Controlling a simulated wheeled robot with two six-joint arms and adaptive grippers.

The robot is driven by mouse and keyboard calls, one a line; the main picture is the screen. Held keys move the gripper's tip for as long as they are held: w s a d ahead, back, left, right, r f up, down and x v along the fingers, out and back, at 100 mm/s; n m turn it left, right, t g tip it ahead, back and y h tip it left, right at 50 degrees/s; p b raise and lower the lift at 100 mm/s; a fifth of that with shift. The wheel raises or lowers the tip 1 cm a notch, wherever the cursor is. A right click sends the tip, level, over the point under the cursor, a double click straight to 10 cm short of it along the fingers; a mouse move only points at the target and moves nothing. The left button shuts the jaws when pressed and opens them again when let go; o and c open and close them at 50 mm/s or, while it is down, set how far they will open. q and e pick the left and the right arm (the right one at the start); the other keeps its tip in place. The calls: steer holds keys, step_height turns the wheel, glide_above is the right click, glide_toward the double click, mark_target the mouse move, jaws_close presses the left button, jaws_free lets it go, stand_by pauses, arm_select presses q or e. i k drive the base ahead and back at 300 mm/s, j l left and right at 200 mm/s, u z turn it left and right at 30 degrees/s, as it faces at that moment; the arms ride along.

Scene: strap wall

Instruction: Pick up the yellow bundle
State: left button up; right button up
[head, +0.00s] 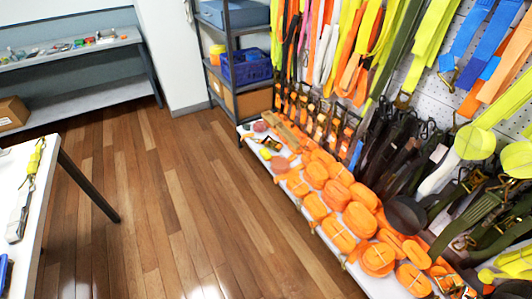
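Neither of my grippers shows in the head view. Several yellow things are in sight, and I cannot tell which one is the yellow bundle. Yellow-green rolled webbing (474,143) hangs at the right against the pegboard, with another roll (516,159) beside it at the picture's edge. A yellow folded strap (516,262) lies at the lower right, partly cut off. A small yellow strap piece (36,155) lies on the white table at the left.
Many orange strap rolls (338,235) cover the low white shelf along the wall. Colourful straps (350,45) hang above it. A blue crate (246,66) sits on the dark rack. The white table (12,170) stands at the left. The wooden floor (170,200) between is clear.

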mark_target(265, 154)
steer(key=i+j+z, duration=0.15)
steer(key=i+j, duration=0.2)
steer(key=i, duration=0.15)
steer(key=i+j+z, duration=0.15)
steer(key=i+j, duration=0.25)
steer(key=i+j+z, duration=0.15)
steer(key=i+j, duration=0.3)
steer(key=i+j+z, duration=0.15)
steer(key=i+j, duration=0.35)
steer(key=i+j+z, duration=0.1)
steer(key=i+j, duration=0.3)
steer(key=j, duration=0.2)
steer(key=i+j+z, duration=0.15)
steer(key=i+j, duration=0.2)
steer(key=j, duration=0.2)
